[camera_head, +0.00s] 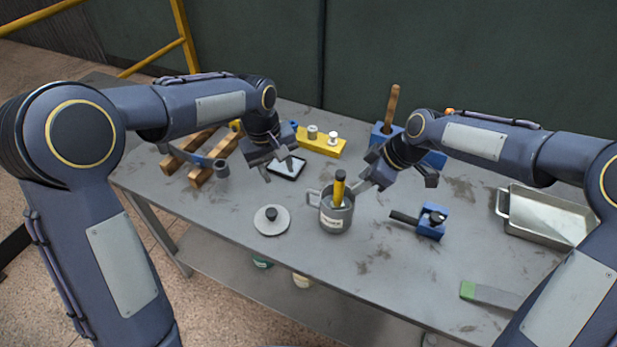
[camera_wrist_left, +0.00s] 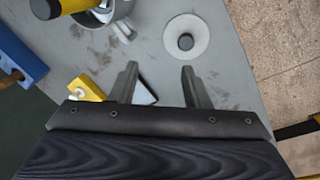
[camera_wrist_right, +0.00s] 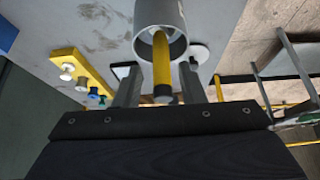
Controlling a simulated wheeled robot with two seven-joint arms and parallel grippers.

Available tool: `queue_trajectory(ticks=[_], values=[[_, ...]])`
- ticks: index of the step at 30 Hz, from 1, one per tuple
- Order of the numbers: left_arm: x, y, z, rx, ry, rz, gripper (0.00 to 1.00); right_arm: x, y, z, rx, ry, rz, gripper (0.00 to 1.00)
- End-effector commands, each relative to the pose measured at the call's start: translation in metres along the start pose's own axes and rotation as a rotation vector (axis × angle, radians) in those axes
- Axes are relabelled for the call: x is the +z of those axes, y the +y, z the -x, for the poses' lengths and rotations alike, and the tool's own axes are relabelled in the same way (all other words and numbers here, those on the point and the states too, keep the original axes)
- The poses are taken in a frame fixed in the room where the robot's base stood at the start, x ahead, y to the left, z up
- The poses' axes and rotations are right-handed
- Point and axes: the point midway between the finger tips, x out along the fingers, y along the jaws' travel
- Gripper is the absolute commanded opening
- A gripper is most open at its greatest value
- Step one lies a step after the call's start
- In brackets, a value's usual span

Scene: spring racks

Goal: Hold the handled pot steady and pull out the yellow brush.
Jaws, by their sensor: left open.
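The grey handled pot (camera_head: 336,218) stands upright on the table, its handle (camera_head: 314,197) on the left. The yellow brush (camera_head: 339,188) stands in it, its black-tipped yellow handle above the rim; its lower end is hidden. My right gripper (camera_head: 362,180) is open just right of the brush handle. In the right wrist view the brush handle (camera_wrist_right: 162,62) and pot (camera_wrist_right: 150,14) appear between its fingers; contact cannot be told. My left gripper (camera_head: 279,166) is open and empty, behind and left of the pot. The left wrist view shows the pot handle (camera_wrist_left: 124,30) ahead of its fingers.
A round grey lid (camera_head: 271,221) lies left of the pot. A dark-rimmed tray (camera_head: 287,168) lies beneath my left gripper. A yellow block with knobs (camera_head: 322,146) is behind. A blue block (camera_head: 432,221) and metal pan (camera_head: 545,217) are to the right. The front table area is mostly clear.

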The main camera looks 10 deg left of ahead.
Motion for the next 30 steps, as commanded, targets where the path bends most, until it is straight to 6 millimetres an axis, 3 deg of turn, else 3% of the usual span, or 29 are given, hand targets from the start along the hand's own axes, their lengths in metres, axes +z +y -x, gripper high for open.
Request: queue_trajectory(ticks=[3, 10, 15, 30], values=[[-0.007, 0.031, -0.040, -0.061, -0.010, 0.042, 0.43, 0.000, 0.000, 0.000, 0.000, 0.000, 0.000, 0.36], [-0.011, 0.064, -0.087, -0.127, -0.002, 0.100, 0.43, 0.000, 0.000, 0.000, 0.000, 0.000, 0.000, 0.36], [-0.011, 0.069, -0.103, -0.141, 0.001, 0.115, 0.43, 0.000, 0.000, 0.000, 0.000, 0.000, 0.000, 0.36], [-0.011, 0.059, -0.169, -0.142, 0.000, 0.115, 0.43, 0.000, 0.000, 0.000, 0.000, 0.000, 0.000, 0.36]])
